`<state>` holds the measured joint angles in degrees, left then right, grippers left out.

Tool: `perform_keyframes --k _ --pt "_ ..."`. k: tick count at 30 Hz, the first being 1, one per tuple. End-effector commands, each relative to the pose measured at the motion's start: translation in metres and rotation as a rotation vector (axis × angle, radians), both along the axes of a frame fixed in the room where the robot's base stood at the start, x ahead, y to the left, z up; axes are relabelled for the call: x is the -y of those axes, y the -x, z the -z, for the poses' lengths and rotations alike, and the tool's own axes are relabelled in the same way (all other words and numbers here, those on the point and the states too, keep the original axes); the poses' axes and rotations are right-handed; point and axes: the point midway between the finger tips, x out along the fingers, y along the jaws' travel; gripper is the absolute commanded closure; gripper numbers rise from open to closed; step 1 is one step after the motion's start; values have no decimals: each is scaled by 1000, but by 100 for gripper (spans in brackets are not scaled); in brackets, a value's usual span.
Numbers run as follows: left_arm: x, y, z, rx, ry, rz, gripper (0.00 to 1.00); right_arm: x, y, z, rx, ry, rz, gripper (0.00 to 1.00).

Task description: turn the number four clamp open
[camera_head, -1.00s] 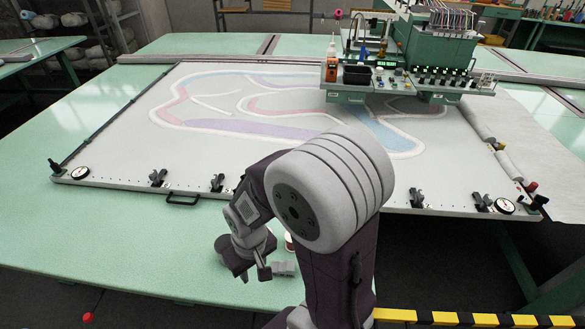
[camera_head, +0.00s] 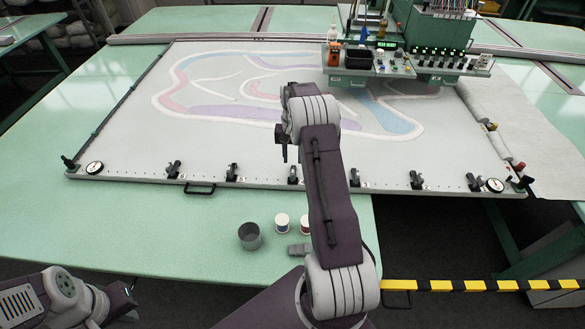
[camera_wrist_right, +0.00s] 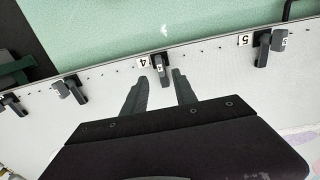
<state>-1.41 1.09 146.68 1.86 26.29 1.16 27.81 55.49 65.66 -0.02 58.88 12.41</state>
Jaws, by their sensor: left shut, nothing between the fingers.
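The number four clamp (camera_wrist_right: 161,68) is a small black clamp on the frame's near rail, beside a white label "4" in the right wrist view. In the head view the clamp (camera_head: 294,174) sits just below my right gripper (camera_head: 282,145). In the right wrist view, my right gripper (camera_wrist_right: 158,77) is open and empty. Its fingertips lie on either side of the clamp's lever in the picture; I cannot tell how high above it they are. My left gripper (camera_head: 128,291) is low at the left, partly seen, shut and empty.
The number five clamp (camera_wrist_right: 264,46) and other clamps line the same rail (camera_head: 325,187). A dark cup (camera_head: 249,236), a white spool (camera_head: 282,223) and a grey block (camera_head: 298,250) are on the table in front. The tufting machine (camera_head: 410,65) stands at the back right.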

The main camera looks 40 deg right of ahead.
Motion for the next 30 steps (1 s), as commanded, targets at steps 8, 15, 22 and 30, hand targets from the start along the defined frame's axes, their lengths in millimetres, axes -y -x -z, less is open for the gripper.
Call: perform_keyframes --k 8,15,22,30 --pt "0 0 -13 0 0 0 100 -1 1 54 -4 -2 -2 66" --pt "0 0 -15 0 0 0 100 -1 0 71 1 1 -2 66" --pt "0 0 -15 0 0 0 100 -1 0 71 1 1 -2 83" --pt "0 0 -15 0 0 0 100 -1 0 71 1 1 -4 100"
